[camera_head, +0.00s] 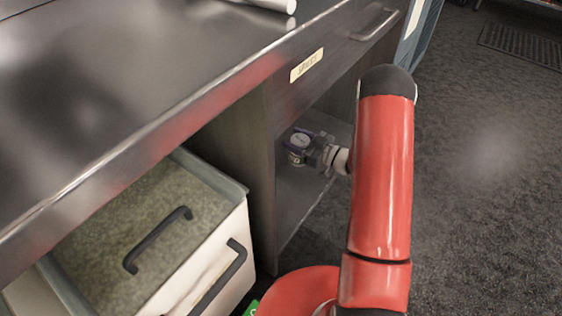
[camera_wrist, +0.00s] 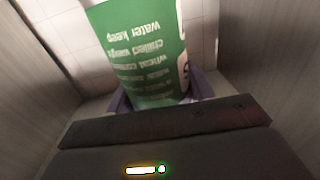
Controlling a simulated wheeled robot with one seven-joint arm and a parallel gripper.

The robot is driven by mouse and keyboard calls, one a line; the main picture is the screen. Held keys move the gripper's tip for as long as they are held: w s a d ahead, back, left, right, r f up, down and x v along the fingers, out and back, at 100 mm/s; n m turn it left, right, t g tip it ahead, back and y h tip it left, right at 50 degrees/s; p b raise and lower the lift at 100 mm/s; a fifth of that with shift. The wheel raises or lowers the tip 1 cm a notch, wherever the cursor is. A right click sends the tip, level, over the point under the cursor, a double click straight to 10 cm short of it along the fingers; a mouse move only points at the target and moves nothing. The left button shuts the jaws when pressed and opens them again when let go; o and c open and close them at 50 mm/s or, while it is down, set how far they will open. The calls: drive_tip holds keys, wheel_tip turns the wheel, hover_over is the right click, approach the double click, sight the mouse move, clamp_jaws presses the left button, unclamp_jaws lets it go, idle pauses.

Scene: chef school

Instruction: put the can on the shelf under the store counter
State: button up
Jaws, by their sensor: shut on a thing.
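The can (camera_head: 298,144) is held inside the open compartment under the counter, and only its pale round top shows clearly in the head view. In the wrist view the can (camera_wrist: 140,48) is green with white printed text. My gripper (camera_head: 301,147) is shut on the can, with its purple fingers around it. The shelf (camera_head: 294,192) is the grey floor of the compartment, below my gripper. Whether the can's base touches the shelf is hidden. The store counter (camera_head: 130,75) has a dark, shiny top above.
A drawer front with a paper label (camera_head: 306,65) and a metal handle (camera_head: 374,25) is above the compartment. A white bin with dark handles (camera_head: 210,262) stands in the left bay. The compartment's side walls are close around my gripper. Dark floor (camera_head: 480,200) is clear at right.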

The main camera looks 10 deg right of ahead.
wheel_tip(320, 180, down, 19)
drive_tip(key=shift+b, duration=0.75)
drive_tip(key=shift+f, duration=0.2)
drive_tip(key=o, duration=1.3)
drive_tip(key=shift+r, duration=0.15)
